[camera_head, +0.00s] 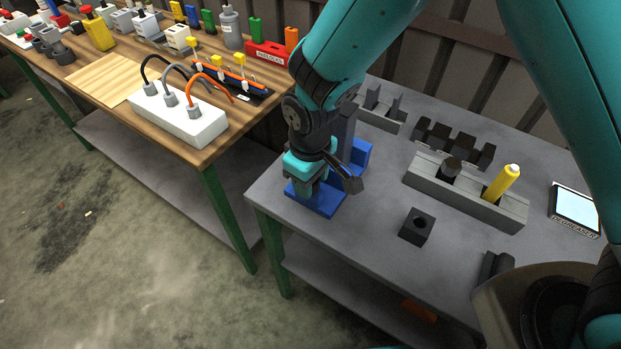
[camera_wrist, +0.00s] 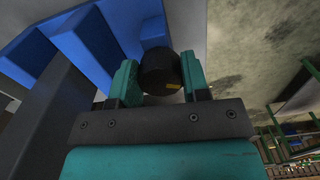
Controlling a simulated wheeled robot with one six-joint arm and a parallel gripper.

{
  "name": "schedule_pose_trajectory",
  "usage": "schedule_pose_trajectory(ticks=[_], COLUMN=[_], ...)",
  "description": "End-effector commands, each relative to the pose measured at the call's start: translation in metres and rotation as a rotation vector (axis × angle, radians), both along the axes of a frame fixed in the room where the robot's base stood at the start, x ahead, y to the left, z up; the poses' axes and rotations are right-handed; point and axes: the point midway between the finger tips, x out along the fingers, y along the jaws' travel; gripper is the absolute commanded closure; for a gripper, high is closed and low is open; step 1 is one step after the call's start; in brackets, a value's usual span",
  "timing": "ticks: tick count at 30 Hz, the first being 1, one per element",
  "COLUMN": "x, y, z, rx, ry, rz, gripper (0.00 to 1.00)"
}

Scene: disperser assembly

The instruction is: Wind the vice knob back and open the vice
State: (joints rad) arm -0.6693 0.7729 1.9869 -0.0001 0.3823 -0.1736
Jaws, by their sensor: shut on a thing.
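The blue vice (camera_head: 318,201) stands at the left end of the grey table, largely hidden behind my arm in the head view. Its blue parts (camera_wrist: 88,45) also fill the upper left of the wrist view. My gripper (camera_head: 308,180) is down at the vice. In the wrist view my gripper (camera_wrist: 158,78) has its two teal fingers on either side of the round black vice knob (camera_wrist: 161,70) and is shut on it. The knob is hidden in the head view. I cannot tell how far the vice jaws are apart.
On the grey table (camera_head: 375,225) are a grey holder (camera_head: 478,203) with a yellow bottle (camera_head: 503,182), a black block with a hole (camera_head: 417,226), dark blocks (camera_head: 455,143) and a degreaser box (camera_head: 575,209). A wooden bench (camera_head: 100,85) with a white socket strip (camera_head: 185,122) stands to the left.

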Motion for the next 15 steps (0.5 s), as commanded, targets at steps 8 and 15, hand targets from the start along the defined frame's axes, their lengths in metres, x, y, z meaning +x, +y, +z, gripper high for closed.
schedule_pose_trajectory(ticks=[8, 15], x=[0.0011, 0.0013], y=[0.0001, 0.0001], z=[0.0010, 0.0012], rx=[0.002, 0.002], ry=[-0.001, -0.003], rz=[0.129, 0.172], gripper=[0.81, 0.81])
